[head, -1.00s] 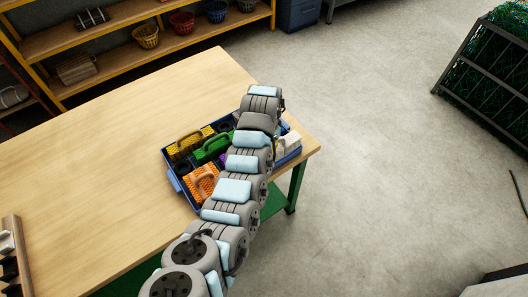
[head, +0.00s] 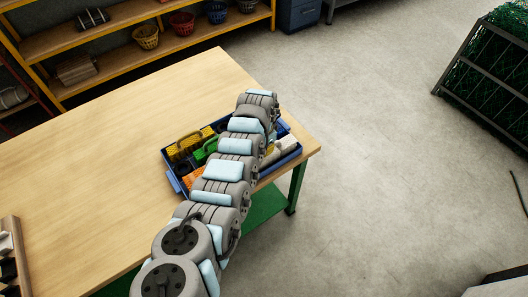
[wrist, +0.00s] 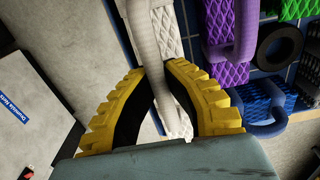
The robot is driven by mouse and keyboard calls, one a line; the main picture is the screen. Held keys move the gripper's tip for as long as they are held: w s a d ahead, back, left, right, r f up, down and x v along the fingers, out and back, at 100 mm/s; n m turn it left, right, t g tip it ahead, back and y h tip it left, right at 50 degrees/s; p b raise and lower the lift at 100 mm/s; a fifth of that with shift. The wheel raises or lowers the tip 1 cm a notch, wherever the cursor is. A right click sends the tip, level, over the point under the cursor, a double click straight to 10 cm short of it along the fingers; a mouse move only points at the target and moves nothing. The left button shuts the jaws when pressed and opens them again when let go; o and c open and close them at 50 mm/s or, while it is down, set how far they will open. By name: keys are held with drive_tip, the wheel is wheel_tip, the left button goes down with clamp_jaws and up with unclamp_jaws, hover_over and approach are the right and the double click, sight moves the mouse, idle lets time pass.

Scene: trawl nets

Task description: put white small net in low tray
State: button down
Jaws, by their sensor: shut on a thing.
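The white small net (wrist: 174,118) is a pale mesh piece with a tubular handle in the wrist view. My gripper (wrist: 152,76) has yellow ribbed fingers with black inner pads, and is shut on the white net's handle. A blue tray (head: 174,184) on the table holds several coloured nets; my arm crosses over it and hides part of it and my gripper in the head view. I cannot tell whether the white net still touches the tray, or whether this is the low tray.
A purple net (wrist: 232,50), a blue net (wrist: 264,104) and a black ring (wrist: 280,47) lie right of my gripper. The wooden table (head: 110,150) is largely clear left of the tray. A green lower shelf (head: 265,206) shows beneath. Shelves with baskets (head: 145,37) stand behind.

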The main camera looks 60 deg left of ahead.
drive_tip(key=shift+f, duration=0.6)
drive_tip(key=shift+f, duration=0.15)
drive_tip(key=c, duration=1.2)
unclamp_jaws()
drive_tip(key=shift+a+r, duration=0.1)
drive_tip(key=shift+r, duration=6.1)
